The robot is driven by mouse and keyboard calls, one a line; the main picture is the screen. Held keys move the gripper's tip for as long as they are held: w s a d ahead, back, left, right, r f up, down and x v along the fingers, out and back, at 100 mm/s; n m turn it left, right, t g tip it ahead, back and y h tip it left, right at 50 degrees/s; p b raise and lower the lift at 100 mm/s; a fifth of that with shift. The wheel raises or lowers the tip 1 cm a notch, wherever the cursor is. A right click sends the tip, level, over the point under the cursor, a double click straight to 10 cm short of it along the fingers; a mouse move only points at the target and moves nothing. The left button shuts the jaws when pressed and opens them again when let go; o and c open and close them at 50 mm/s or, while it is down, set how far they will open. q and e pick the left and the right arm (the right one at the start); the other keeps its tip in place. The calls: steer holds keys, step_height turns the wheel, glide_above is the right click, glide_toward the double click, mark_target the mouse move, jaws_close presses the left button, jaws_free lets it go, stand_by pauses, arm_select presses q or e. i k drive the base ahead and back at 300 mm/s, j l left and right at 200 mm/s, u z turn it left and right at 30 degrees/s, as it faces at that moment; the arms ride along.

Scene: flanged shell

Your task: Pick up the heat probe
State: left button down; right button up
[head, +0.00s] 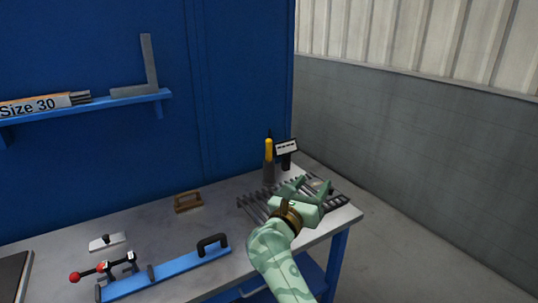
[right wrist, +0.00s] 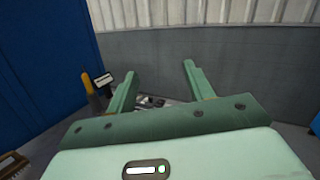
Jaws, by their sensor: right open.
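A yellow-handled tool (head: 268,150) with a dark tip stands upright in a grey holder (head: 268,173) at the back right of the bench; it may be the heat probe, but I cannot tell for sure. In the right wrist view the yellow tool (right wrist: 87,82) shows left of the fingers. My right gripper (head: 311,186) is open above the bench's right end, in front of and to the right of the yellow tool, apart from it. In the right wrist view my right gripper (right wrist: 159,73) has nothing between its fingers. My left gripper is not in view.
A black stand with a white label (head: 286,149) stands right beside the yellow tool. A slatted metal rack (head: 254,206) lies under my right gripper. A wooden-handled brush (head: 188,201), a blue bar with a black handle (head: 170,272) and a red-knobbed clamp (head: 103,268) lie leftward. A blue wall backs the bench.

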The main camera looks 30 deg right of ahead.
mark_target(268, 140)
steer(key=i, duration=1.5)
